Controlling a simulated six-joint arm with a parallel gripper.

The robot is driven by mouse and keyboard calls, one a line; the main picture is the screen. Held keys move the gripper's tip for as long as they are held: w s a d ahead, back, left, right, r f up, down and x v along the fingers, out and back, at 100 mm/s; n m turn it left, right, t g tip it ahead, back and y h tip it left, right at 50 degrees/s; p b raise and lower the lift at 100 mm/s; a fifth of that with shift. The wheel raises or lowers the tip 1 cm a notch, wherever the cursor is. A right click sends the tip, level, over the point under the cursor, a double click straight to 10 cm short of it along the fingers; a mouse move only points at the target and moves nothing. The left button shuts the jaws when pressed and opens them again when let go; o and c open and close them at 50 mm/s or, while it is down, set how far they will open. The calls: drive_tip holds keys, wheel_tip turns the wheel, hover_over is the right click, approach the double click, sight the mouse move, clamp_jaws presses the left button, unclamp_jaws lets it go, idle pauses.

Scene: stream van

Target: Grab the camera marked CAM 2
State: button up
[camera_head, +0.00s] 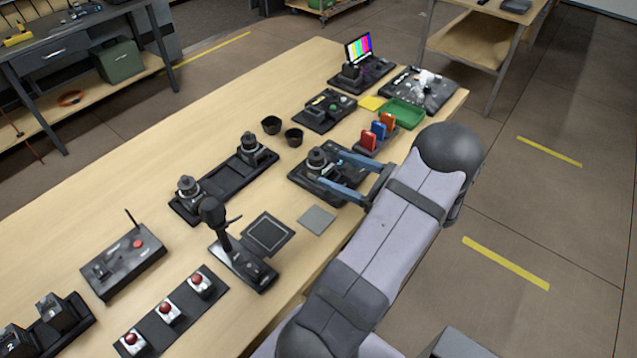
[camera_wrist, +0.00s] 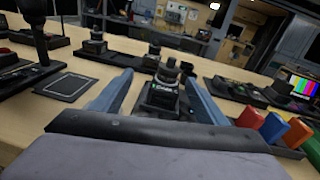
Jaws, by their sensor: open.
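A dark camera-like unit with a round top (camera_head: 318,157) stands upright on a black base plate. My open gripper (camera_head: 329,168) has one blue finger on each side of it. In the wrist view the unit (camera_wrist: 167,76) shows between the fingertips (camera_wrist: 158,76), with a small greenish label too blurred to read. I cannot tell whether the fingers touch it. Two similar round-topped units, one at the near end (camera_head: 187,189) and one at the far end (camera_head: 250,147), stand on a long black tray. No CAM 2 marking is legible on any of them.
A "2" shows on a dark block (camera_head: 12,341) at the lower left. Red, blue and orange pieces (camera_head: 379,131) stand beside my gripper, with a green tray (camera_head: 402,114) behind. Two black cups (camera_head: 293,137) and a joystick (camera_head: 213,212) are nearby. Bare tabletop lies left of the cups.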

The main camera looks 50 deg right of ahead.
sight(330, 170)
drive_tip(key=s+f+m, duration=0.1)
drive_tip(key=d+f+m+t+h+b, duration=0.1)
drive_tip(key=shift+s+d+f, duration=0.1)
drive_tip(key=shift+s+f, duration=0.25)
drive_tip(key=shift+w+r+p, duration=0.1)
drive_tip(key=shift+w+p, duration=0.25)
drive_tip(key=shift+w, duration=0.4)
drive_tip(key=shift+w+f+p, duration=0.2)
drive_tip(key=shift+w+p, duration=0.45)
drive_tip(key=shift+w, duration=0.85)
drive_tip(key=shift+w+f+p, duration=0.15)
drive_tip(key=shift+w+p, duration=0.45)
drive_tip(key=shift+w, duration=0.85)
drive_tip(key=shift+r, duration=0.1)
clamp_jaws()
drive_tip(key=shift+r, duration=0.1)
drive_tip(key=shift+r+b, duration=0.8)
drive_tip(key=shift+r, duration=4.1)
